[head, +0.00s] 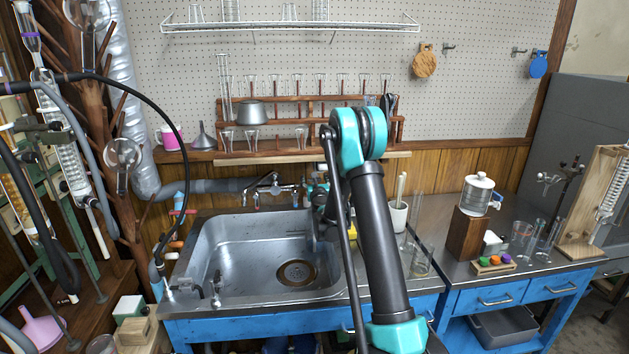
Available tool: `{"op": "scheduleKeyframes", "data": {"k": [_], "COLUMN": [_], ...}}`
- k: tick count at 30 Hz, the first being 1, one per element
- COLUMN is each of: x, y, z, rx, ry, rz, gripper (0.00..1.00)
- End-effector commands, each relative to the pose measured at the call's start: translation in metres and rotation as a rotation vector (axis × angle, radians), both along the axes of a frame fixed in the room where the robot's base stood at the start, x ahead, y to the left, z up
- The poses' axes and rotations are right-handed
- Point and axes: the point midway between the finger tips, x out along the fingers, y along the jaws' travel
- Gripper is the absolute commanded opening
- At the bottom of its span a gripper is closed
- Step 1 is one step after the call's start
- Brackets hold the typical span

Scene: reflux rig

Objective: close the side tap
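Metal taps (272,187) with a curved spout stand along the back of the sink (215,250), against the wooden wall. I cannot tell which one is the side tap, or whether any is open. My gripper (322,222) is a dark shape at the sink's back right, near the taps. My arm partly hides it, so its fingers and any contact are unclear.
My arm crosses the sink's right side. A white mortar (397,216) and tall glass cylinders (421,262) stand to its right. A rack of glass tubes (310,140) is above. A black hose (165,120) hangs at left. The sink basin looks empty.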

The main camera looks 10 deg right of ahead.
Motion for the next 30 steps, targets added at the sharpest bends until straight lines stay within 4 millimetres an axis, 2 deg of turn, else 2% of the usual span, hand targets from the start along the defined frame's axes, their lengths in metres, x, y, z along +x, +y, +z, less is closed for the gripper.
{"op": "scheduleKeyframes", "data": {"k": [7,11,24,30], "x": [-0.001,-0.01,-0.093,-0.115], "y": [0.0,0.0,0.002,0.002], "z": [0.0,0.0,0.0,0.0], "rx": [0.0,0.0,0.0,0.0], "ry": [0.0,0.0,0.0,0.0], "rz": [0.0,0.001,0.001,0.001], "gripper": [0.71,0.71,0.71,0.71]}}
